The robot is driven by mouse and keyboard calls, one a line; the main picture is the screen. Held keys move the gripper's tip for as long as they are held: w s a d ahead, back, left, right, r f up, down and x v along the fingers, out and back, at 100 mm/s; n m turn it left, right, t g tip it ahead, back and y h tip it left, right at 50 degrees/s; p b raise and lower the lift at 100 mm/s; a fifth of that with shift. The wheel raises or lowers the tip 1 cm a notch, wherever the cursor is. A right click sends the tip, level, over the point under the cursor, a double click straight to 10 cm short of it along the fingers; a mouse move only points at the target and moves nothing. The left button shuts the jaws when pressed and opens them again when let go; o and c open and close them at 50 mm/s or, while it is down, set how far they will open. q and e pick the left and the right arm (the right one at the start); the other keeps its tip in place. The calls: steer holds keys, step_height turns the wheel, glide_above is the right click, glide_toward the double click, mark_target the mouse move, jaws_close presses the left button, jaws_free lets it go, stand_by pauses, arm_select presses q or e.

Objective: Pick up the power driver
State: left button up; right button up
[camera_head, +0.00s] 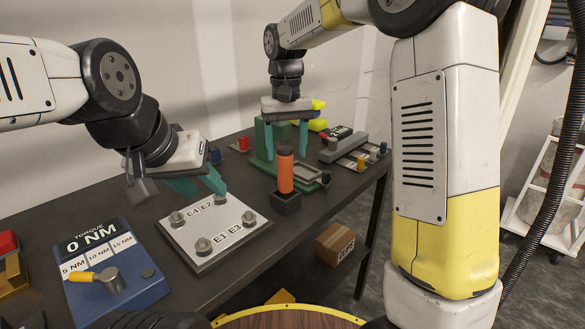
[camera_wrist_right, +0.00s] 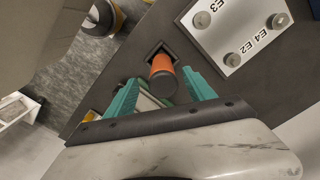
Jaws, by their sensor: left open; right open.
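The power driver (camera_head: 285,172) appears to be the upright orange cylinder with a dark top, standing in a dark square holder (camera_head: 286,203) on the bench. My right gripper (camera_head: 286,150) is open, its teal fingers pointing down, with the driver's top showing between them. In the right wrist view, the driver (camera_wrist_right: 161,72) shows between the open fingertips (camera_wrist_right: 161,77), with gaps at both sides; I see no contact. My left gripper (camera_head: 206,188) is open and empty, near the back edge of the grey bolt plate (camera_head: 190,247).
A blue torque panel (camera_head: 140,285) with a yellow-handled knob lies at the front left. A green stand (camera_head: 262,140) and a grey tray (camera_head: 310,172) are behind the driver. A grey fixture (camera_head: 345,150) stands farther back. A cardboard box (camera_head: 335,243) is below the bench.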

mark_target(285, 173)
steer(key=f, duration=0.7)
steer(key=shift+w+a+f, duration=0.15)
steer(key=shift+a+f, duration=0.05)
steer(key=shift+f, duration=0.15)
steer(key=shift+c, duration=0.4)
